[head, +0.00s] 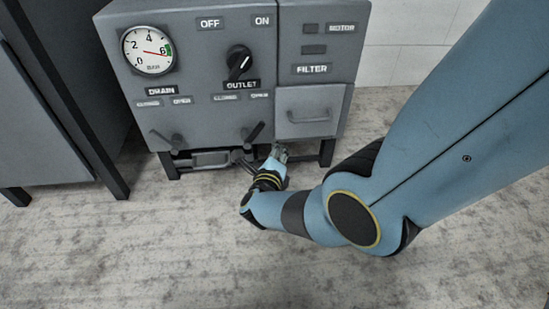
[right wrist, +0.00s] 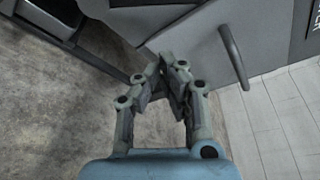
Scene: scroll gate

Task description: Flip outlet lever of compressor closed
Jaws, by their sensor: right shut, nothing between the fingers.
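The compressor (head: 195,80) is a grey cabinet with a panel of labels. Its dark outlet lever (head: 254,132) sits low on the front, under the OUTLET label (head: 242,85), and tilts up to the right, towards the OPEN label. My right gripper (head: 279,153) is just below and right of this lever, apart from it as far as I can tell, near the cabinet's lower edge. In the right wrist view its fingers (right wrist: 168,78) are together with nothing between them, in front of the grey cabinet face. The outlet lever is not clearly seen there. My left gripper is not in view.
The drain lever (head: 166,138) is at the left, tilted up to the left. A filter drawer (head: 310,103) with a bar handle (right wrist: 234,56) is right of the outlet lever. A black knob (head: 239,62) and a gauge (head: 148,51) are above. The floor in front is clear.

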